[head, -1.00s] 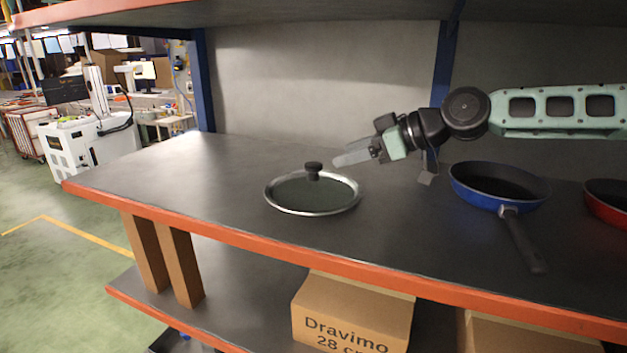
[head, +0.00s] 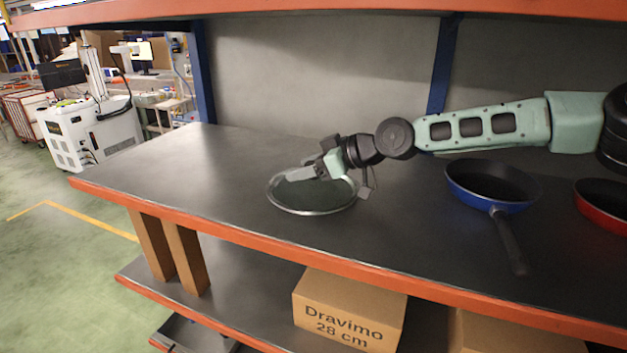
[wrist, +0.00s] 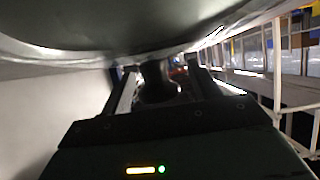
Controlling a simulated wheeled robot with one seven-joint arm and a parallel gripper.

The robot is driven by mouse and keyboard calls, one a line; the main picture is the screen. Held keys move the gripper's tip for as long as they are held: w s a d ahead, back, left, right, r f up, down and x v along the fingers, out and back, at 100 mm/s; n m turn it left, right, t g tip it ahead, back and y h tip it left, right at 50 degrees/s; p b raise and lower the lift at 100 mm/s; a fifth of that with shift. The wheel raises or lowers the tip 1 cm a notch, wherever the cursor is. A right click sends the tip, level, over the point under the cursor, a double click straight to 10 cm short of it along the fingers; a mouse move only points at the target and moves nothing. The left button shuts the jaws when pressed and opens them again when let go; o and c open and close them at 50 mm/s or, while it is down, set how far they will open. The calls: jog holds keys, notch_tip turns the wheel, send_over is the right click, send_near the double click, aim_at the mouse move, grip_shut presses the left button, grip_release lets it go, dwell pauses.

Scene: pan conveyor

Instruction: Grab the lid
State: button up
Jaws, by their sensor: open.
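The lid (head: 312,199) lies flat on the upper shelf, dark glass with a silver rim. Its black knob is hidden behind my gripper in the head view. My gripper (head: 296,173) is low over the lid, reaching in from the right. In the wrist view the lid (wrist: 110,30) fills the top of the picture. There the dark knob (wrist: 157,82) shows between the two spread fingers of my gripper (wrist: 161,74). The fingers are open; whether either touches the knob cannot be told.
A blue pan (head: 490,190) stands right of the lid, its handle pointing to the front. A red pan (head: 603,212) is farther right. The shelf (head: 190,165) is clear left of the lid. An orange edge runs along its front, and another shelf hangs above.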

grip_shut()
jog(key=shift+r, duration=0.1)
